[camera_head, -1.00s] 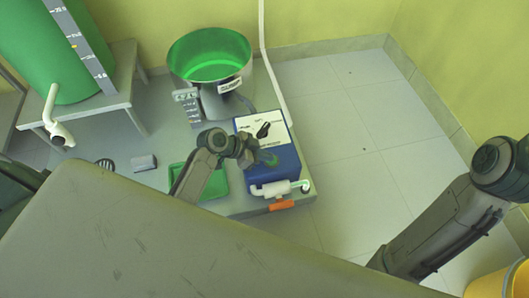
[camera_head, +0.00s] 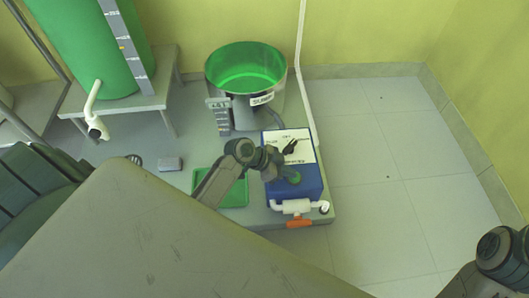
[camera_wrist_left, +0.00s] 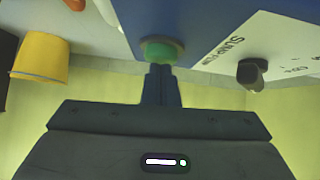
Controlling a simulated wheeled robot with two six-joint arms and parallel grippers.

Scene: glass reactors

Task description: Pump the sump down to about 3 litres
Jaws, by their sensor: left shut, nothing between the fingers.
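The sump (camera_head: 277,92), a round metal vessel with green liquid inside, stands on a grey platform. A small scale plate (camera_head: 219,115) is at its left side; its marks are too small to read. The pump is a blue box (camera_head: 290,192) in front of it, with a white panel (camera_head: 300,142) bearing a black knob (camera_head: 290,147). The knob shows in the left wrist view (camera_wrist_left: 252,74). My left gripper (camera_wrist_left: 162,70) is shut and empty, its tips at a green button (camera_wrist_left: 161,50) on the box, apparently touching it. My right gripper is out of view.
A white pipe fitting with an orange handle (camera_head: 299,223) is at the box's front. A green tray (camera_head: 234,193) lies left of it. A large green tank (camera_head: 85,50) stands on a table at left. The floor at right is clear. A yellow bucket (camera_wrist_left: 40,58) shows in the wrist view.

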